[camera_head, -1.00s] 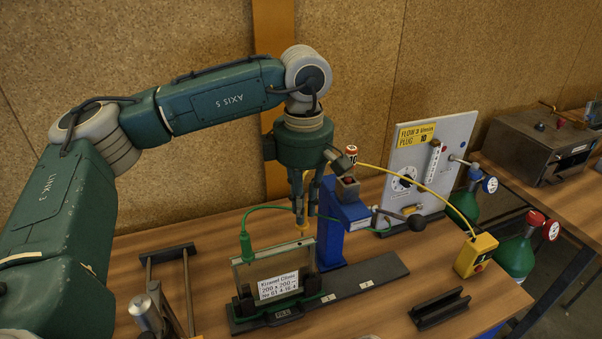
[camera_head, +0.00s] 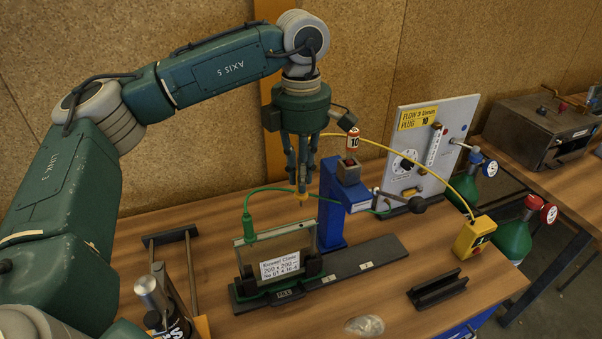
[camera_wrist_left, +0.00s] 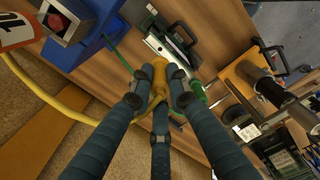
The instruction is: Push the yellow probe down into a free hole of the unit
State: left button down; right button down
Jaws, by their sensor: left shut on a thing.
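My left gripper (camera_head: 302,190) points down and is shut on the yellow probe (camera_head: 302,197). In the left wrist view the yellow probe (camera_wrist_left: 160,82) sits between the fingertips (camera_wrist_left: 160,95), with its yellow cable running off left. In the head view the probe is above and behind the right end of the unit (camera_head: 280,247), a glass pane in a dark frame with a white label; a gap shows between them. A green probe (camera_head: 248,226) stands upright at the unit's left top corner. My right gripper is not in view.
A blue stand (camera_head: 331,205) with a red-topped block is close right of the gripper. A lever with a dark knob (camera_head: 416,205) sticks out beside it. A yellow box (camera_head: 475,237), a dark channel block (camera_head: 438,289) and a clear object (camera_head: 365,326) lie on the table.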

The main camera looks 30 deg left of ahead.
aim_at(301, 204)
pick_arm(q)
notch_tip(301, 204, down, 3)
jog(key=shift+f+b, duration=0.1)
jog(key=shift+b, duration=0.85)
jog(key=shift+f+b, duration=0.6)
jog(key=shift+f, duration=0.2)
dwell(0.5)
jog(key=shift+f+b, duration=1.85)
jog(key=shift+f, duration=0.2)
jog(key=c, duration=1.6)
grip_release()
jog(key=shift+r, duration=0.1)
notch_tip(301, 204, up, 12)
